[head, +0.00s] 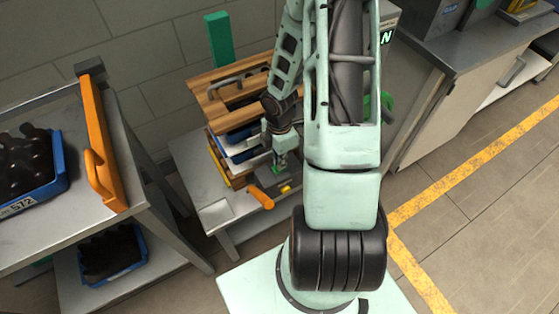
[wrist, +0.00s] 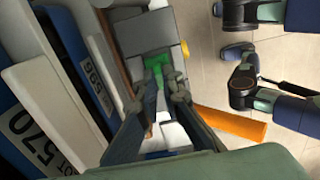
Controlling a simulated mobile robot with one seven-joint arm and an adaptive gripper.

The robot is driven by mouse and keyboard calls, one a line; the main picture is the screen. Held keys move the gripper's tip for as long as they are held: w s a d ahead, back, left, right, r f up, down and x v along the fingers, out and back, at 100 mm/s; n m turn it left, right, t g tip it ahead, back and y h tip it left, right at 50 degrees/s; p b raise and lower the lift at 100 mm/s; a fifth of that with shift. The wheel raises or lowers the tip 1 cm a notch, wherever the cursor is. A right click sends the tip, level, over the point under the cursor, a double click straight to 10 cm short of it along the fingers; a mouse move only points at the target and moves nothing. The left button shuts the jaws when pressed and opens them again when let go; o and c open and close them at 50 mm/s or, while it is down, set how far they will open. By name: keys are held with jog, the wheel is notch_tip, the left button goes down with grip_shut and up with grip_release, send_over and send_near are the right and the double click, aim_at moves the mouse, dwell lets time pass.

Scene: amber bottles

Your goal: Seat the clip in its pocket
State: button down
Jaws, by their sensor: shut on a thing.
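My gripper (head: 281,158) is low over the small grey bench in the head view, beside the stacked trays. In the wrist view my gripper (wrist: 165,88) has its two dark fingers shut on a small green clip (wrist: 156,64). The clip shows just past the fingertips, close to a grey block (wrist: 150,34); I cannot tell whether they touch. In the head view only a small bit of green shows at the fingertips. I cannot make out the pocket clearly; the fingers and clip cover part of the area around the block.
Blue and white trays (wrist: 30,130) stand close on the left in the wrist view. An orange handle (head: 262,198) sticks out at the bench's (head: 215,212) front. A shelf with an orange bar (head: 103,145) and a blue crate of dark bottles (head: 30,165) stands at left.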

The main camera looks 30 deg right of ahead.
jog(key=shift+f+b, duration=0.75)
jog(key=shift+f, duration=0.15)
jog(key=c, duration=2)
grip_release()
jog(key=shift+r, duration=0.1)
notch_tip(320, 180, up, 12)
jog(key=shift+f, duration=0.1)
